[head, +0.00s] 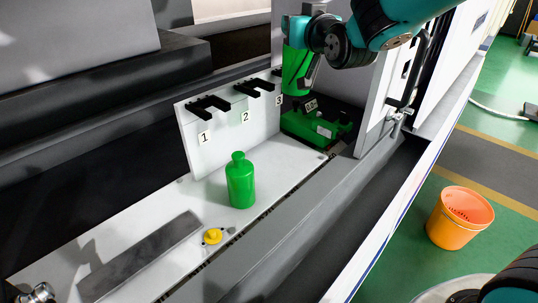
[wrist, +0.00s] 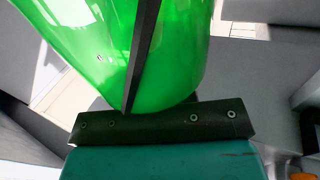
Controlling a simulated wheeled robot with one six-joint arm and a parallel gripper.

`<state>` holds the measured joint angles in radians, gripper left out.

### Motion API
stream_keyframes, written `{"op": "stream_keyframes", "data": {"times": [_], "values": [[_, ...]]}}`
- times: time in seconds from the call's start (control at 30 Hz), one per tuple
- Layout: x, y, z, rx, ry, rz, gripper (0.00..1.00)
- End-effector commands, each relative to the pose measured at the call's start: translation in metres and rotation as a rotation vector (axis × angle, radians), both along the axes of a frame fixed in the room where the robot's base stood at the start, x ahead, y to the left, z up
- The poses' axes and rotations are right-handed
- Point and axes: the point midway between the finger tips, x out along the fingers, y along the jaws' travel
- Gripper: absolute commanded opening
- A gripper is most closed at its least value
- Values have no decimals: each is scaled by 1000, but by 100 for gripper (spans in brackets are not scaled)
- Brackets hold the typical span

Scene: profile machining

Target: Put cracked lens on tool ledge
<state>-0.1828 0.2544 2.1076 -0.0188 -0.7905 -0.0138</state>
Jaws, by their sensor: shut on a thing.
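My gripper (head: 311,74) is at the upper middle of the head view, shut on a green translucent curved piece (head: 294,68), which I take to be the cracked lens. The lens fills the upper part of the wrist view (wrist: 80,40), with a dark finger across it. A small dark mark shows on its surface; I cannot make out a crack. The lens is held above a green fixture (head: 312,128) and beside the panel's number 3. A long white ledge (head: 150,222), perhaps the tool ledge, runs below and to the left.
A green bottle (head: 240,182) stands upright on the white ledge. A yellow knob (head: 213,236) and a grey bar (head: 140,256) lie nearer the front. A white panel (head: 215,140) with black hooks rises behind. An open door (head: 385,100) is at right. An orange basket (head: 460,218) stands on the floor.

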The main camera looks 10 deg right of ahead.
Motion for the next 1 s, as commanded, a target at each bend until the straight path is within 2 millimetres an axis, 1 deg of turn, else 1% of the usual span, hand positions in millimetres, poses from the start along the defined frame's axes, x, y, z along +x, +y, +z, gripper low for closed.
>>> {"op": "stream_keyframes", "data": {"times": [0.03, 0.1, 0.33, 0.43, 0.47, 0.8, 0.9, 1.0], "values": [[0, 1, -13, 0, -1, 1, 0], [0, 1, -20, 0, -1, 2, 0], [0, 3, -38, 0, 1, 4, 0], [0, 2, -54, -1, 7, 4, 0], [0, 2, -61, -2, 8, 3, 0], [0, 1, -155, -1, 8, 1, 0], [0, 0, -175, 1, 5, 0, 0], [0, 0, -188, 2, 1, 0, 0]]}}
